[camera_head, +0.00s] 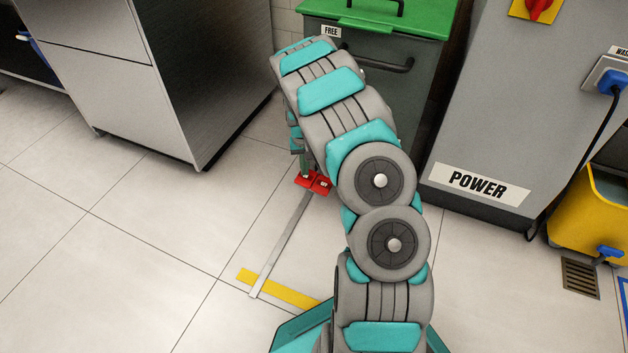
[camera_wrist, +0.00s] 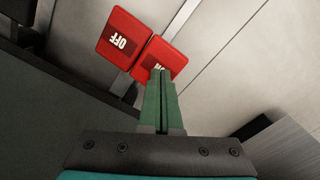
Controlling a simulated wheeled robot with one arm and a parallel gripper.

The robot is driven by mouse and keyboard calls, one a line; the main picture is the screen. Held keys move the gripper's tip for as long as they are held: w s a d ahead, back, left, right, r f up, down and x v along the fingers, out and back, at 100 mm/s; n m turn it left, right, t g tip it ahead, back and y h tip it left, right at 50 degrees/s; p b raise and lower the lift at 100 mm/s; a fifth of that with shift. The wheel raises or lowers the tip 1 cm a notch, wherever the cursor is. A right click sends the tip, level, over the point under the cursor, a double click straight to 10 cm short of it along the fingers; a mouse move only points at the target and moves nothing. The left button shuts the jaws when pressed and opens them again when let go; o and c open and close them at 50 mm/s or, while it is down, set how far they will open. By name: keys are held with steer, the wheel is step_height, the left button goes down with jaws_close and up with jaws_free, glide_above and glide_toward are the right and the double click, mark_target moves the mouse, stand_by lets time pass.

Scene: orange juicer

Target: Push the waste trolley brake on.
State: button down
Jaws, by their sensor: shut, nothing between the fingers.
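The waste trolley (camera_head: 415,95) is a dark grey bin with a green lid (camera_head: 400,16), a black handle and a "FREE" label (camera_head: 331,31). My arm hides much of it. Two red brake pedals (camera_head: 313,182) sit low at its base. In the wrist view one pedal reads "OFF" (camera_wrist: 120,38); the one beside it is the ON pedal (camera_wrist: 166,57), its lettering partly covered by my fingers. My gripper (camera_wrist: 161,72) is shut and empty, its green fingertips over the ON pedal's near edge. I cannot tell whether they touch it.
A steel cabinet (camera_head: 190,75) stands left of the trolley. A grey machine marked "POWER" (camera_head: 480,185) stands to the right, with a yellow bucket (camera_head: 590,220) beyond. A yellow floor mark (camera_head: 285,291) and a grey strip (camera_head: 283,240) lie on the tiles. Floor at left is clear.

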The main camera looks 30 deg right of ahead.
steer(key=shift+f, duration=0.8)
stand_by(0.4)
steer(key=shift+r+p, duration=0.5)
steer(key=shift+r, duration=1.45)
steer(key=shift+r+p, duration=0.4)
steer(key=shift+r, duration=1.25)
